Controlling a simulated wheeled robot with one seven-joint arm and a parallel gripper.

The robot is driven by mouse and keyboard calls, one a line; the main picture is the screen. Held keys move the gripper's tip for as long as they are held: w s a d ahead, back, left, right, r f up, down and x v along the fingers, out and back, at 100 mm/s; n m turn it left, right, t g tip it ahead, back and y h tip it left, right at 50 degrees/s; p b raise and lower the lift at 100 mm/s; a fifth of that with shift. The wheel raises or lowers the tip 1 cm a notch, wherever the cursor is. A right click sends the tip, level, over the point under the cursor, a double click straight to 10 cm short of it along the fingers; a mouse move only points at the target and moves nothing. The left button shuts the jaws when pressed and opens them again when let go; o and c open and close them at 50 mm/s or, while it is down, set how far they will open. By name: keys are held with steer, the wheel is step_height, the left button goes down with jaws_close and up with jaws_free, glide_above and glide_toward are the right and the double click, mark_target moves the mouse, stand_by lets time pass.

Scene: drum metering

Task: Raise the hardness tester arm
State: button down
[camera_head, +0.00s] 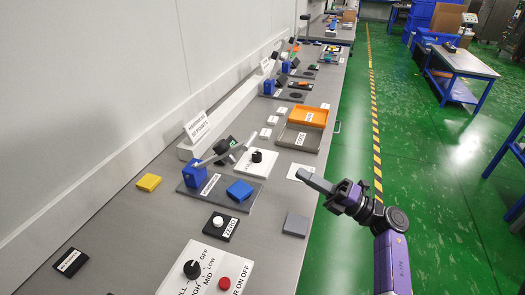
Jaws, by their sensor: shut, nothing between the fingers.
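A thin grey arm (224,155) runs from the left blue block toward the back right, low over the bench. Its exact tilt is hard to tell. The label on the plate is too small to read surely. My gripper (302,175) is to the right of the tester, near the bench's right edge, apart from it. Its fingers are shut and empty.
A dial panel (257,160) stands just behind the tester. A ZERO button box (221,226) and a larger knob panel (205,270) are in front. A grey block (296,224) lies near the bench edge. An orange tray (308,116) is farther back.

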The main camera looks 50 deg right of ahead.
steer(key=w+a+r+n+y+p, duration=0.1)
steer(key=w+a+r+n+p, duration=0.4)
steer(key=w+n, duration=0.5)
steer(key=shift+w+a+r+n+g+y+p, duration=0.3)
steer(key=shift+r+n, duration=0.35)
steer(key=shift+n, duration=2.05)
steer(key=shift+s+d, duration=0.1)
steer(key=shift+s, duration=0.05)
